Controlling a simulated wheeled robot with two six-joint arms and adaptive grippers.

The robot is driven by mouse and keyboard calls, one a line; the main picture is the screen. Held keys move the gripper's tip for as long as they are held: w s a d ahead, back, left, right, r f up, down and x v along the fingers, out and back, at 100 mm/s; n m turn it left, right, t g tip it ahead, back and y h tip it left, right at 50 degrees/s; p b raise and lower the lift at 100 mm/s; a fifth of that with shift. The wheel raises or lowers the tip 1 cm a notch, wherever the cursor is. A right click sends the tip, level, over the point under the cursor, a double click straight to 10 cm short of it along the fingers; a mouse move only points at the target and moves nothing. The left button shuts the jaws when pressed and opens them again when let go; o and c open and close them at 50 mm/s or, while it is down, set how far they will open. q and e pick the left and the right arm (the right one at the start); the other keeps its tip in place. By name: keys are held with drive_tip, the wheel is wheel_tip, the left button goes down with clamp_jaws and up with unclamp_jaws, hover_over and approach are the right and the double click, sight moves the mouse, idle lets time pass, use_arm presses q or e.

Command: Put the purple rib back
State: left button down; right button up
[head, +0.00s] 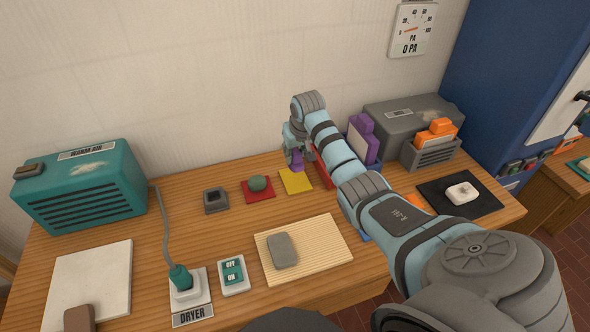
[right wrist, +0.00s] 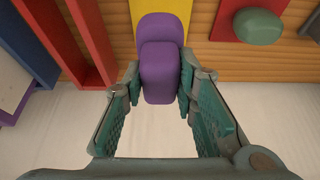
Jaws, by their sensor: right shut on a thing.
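The purple rib (right wrist: 160,75) is a small rounded purple piece with a step in it. It sits between the fingertips of my right gripper (right wrist: 160,88), which is shut on it. In the head view the purple rib (head: 297,159) shows below my right gripper (head: 297,148), over or at the back edge of the yellow mat (head: 296,181); I cannot tell whether it touches the mat. The yellow mat also shows behind the rib in the right wrist view (right wrist: 195,8). My left gripper is out of view.
A red mat (head: 254,196) with a green lump (head: 258,184) lies left of the yellow one. A red tray (head: 322,170) and a blue bin (head: 352,143) holding a purple block (head: 363,137) stand right, partly behind my right arm. A ribbed board (head: 325,246) lies in front.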

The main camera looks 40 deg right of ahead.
sight(295, 167)
wheel_tip(295, 167, down, 6)
drive_tip(key=shift+r, duration=0.1)
drive_tip(key=o, duration=1)
drive_tip(key=shift+f+b, duration=0.3)
drive_tip(key=shift+b, duration=0.2)
drive_tip(key=a+p+v, duration=0.1)
drive_tip(key=p+v, duration=0.3)
drive_tip(key=v, duration=1)
drive_tip(key=shift+s+r, duration=0.2)
